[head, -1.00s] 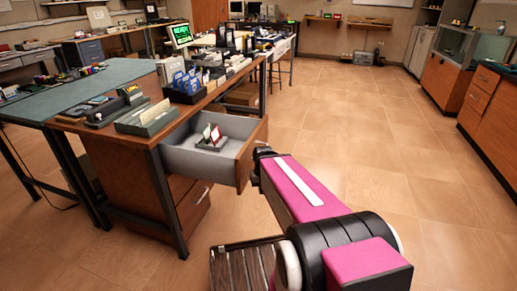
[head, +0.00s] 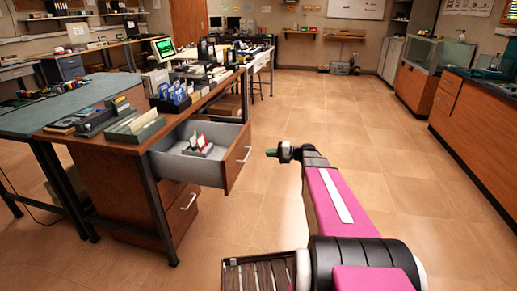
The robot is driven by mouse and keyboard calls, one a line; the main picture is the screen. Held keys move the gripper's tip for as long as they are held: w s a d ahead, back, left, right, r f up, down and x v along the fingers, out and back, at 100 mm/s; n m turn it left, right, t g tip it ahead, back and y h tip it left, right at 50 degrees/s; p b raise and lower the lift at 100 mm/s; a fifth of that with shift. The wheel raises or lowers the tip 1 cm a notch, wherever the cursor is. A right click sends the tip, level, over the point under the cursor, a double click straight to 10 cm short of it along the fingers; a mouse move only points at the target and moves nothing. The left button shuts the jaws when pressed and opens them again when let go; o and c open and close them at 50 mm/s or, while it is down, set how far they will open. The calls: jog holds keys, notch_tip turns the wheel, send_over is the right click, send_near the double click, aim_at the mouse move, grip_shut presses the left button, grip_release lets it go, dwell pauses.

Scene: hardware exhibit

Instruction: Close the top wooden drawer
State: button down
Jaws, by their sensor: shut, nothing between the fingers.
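The top wooden drawer (head: 238,158) stands pulled out from the wooden desk (head: 108,182). Its grey inside shows, with a small holder of red and white cards (head: 197,146) in it. Its front has a metal handle and faces right, toward my arm. My gripper (head: 270,153) is shut and empty, a little to the right of the drawer front, at about its height in the picture. A gap with floor behind it shows between the gripper tip and the drawer front.
A lower drawer (head: 187,203) of the desk is shut. Boxes and card trays (head: 134,128) crowd the desktop. A green-topped table (head: 58,105) adjoins it on the left. Wooden cabinets (head: 480,128) line the right side. The floor (head: 350,125) between is clear.

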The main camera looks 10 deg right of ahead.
aim_at(243, 144)
jog(key=shift+m+t+y, duration=0.3)
jog(key=shift+t+y, duration=0.2)
jog(key=shift+t, duration=0.1)
jog(key=x, duration=0.3)
jog(key=w+r+x, duration=0.1)
jog(key=x, duration=0.3)
jog(key=w+r+x, duration=0.1)
jog(key=x, duration=0.3)
jog(key=shift+d, duration=0.2)
jog(key=x, duration=3.6)
jog(key=shift+w+a, duration=0.1)
jog(key=shift+a, duration=0.05)
jog(key=shift+w+a+r, duration=0.1)
jog(key=shift+a, duration=0.1)
jog(key=shift+d, duration=0.1)
